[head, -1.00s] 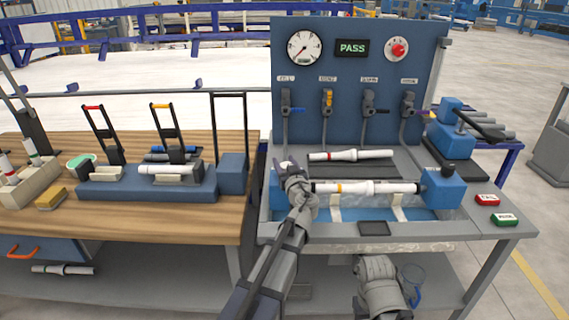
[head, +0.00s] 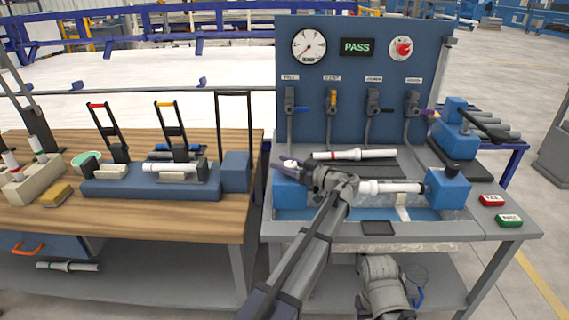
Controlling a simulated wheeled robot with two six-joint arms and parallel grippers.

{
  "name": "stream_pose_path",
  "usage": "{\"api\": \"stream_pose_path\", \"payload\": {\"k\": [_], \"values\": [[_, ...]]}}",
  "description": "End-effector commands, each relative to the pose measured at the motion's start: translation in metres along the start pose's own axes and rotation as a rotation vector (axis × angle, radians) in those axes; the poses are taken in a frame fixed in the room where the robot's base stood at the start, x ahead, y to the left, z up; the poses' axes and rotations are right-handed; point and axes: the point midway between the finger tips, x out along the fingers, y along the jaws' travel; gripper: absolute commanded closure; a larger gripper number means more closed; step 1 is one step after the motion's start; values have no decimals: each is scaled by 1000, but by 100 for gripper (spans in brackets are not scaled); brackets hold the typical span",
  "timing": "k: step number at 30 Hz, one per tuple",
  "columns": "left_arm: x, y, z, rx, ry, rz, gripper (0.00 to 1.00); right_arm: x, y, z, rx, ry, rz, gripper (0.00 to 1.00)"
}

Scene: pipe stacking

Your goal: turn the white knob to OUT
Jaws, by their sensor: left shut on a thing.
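The white knob (head: 291,164) sits on the blue block at the left end of the test trough. My left gripper (head: 290,166) is shut on the white knob, its dark fingers around it and its wrist to the right of it. The fingers and wrist hide much of the knob and the block, and I cannot read any OUT marking. A grey part of my right arm shows low in front of the bench; its fingertips cannot be made out.
A white pipe (head: 391,187) lies along the trough, partly behind my left wrist. Another white pipe with a red band (head: 353,155) lies behind it. The panel (head: 380,75) carries a gauge, a green PASS display (head: 357,47) and a red knob (head: 402,47). Red and green buttons sit at right.

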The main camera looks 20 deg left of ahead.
Motion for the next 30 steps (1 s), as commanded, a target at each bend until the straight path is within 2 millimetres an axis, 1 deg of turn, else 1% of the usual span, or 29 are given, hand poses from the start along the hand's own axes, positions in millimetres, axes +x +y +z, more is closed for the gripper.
{"api": "stream_pose_path", "payload": {"k": [1,6,12,29,30], "values": [[0,3,0,0,0,-30,100,0,0,0,0,0,0,51],[0,0,0,0,0,-117,100,0,0,0,0,0,0,51],[0,-4,0,0,0,-179,100,0,0,0,0,0,0,51],[0,-6,0,0,0,-206,100,0,0,0,0,0,0,51],[0,-6,0,0,0,-206,46,0,0,0,0,0,0,51]]}}
